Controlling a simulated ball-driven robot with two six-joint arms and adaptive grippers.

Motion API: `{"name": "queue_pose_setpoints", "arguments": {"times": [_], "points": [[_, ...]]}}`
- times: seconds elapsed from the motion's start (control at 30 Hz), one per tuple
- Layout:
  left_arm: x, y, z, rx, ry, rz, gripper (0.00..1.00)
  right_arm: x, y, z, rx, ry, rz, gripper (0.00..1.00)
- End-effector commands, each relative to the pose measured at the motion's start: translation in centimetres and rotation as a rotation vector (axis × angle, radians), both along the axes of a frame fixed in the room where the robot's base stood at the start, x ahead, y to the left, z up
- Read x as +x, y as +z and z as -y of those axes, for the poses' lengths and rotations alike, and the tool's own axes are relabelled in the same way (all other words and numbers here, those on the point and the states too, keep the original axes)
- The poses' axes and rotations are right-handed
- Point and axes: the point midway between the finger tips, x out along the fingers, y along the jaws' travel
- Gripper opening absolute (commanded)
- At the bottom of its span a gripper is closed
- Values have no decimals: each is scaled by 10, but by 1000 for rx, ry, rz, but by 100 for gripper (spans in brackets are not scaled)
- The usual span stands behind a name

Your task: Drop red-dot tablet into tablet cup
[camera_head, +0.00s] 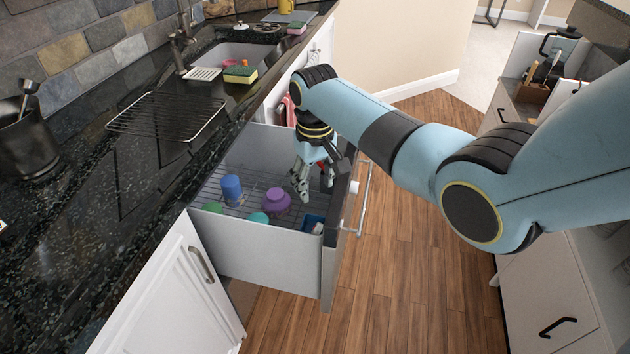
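My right gripper (315,187) reaches down into the pulled-out drawer (262,257), near its right side. Its fingers stand apart. A small red patch shows beside the fingers; I cannot tell whether it is the red-dot tablet or part of the gripper. No tablet can be made out clearly. A small blue holder (312,224) sits in the drawer's front right corner, below the gripper; I cannot tell whether it is the tablet cup. My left gripper is out of view.
In the drawer's rack stand a blue cup (231,189), a purple vessel (276,201), a teal item (259,218) and a green item (212,207). The dark counter (90,230) runs along the left. Wooden floor (410,270) is clear on the right.

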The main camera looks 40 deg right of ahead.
Motion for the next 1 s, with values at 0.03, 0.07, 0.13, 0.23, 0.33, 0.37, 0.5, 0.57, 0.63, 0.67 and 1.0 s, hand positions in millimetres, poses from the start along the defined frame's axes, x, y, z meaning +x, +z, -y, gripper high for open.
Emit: {"name": "queue_pose_setpoints", "arguments": {"times": [0.03,0.07,0.13,0.23,0.33,0.37,0.5,0.57,0.63,0.67,1.0], "points": [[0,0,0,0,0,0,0,0,0,0,0,0,0,50],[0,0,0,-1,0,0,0,0,0,0,0,0,0,50],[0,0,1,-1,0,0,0,0,0,0,0,0,0,50],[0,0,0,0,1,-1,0,0,3,0,0,0,1,50],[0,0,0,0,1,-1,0,1,13,0,0,0,3,50],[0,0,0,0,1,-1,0,1,18,0,0,0,4,50],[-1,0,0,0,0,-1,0,2,49,0,-1,0,6,50],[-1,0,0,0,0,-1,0,1,63,0,-1,0,4,50],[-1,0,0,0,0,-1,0,2,78,0,0,0,5,50],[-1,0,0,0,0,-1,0,1,84,0,0,0,4,50],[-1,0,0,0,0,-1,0,0,119,0,0,0,-1,50]]}}
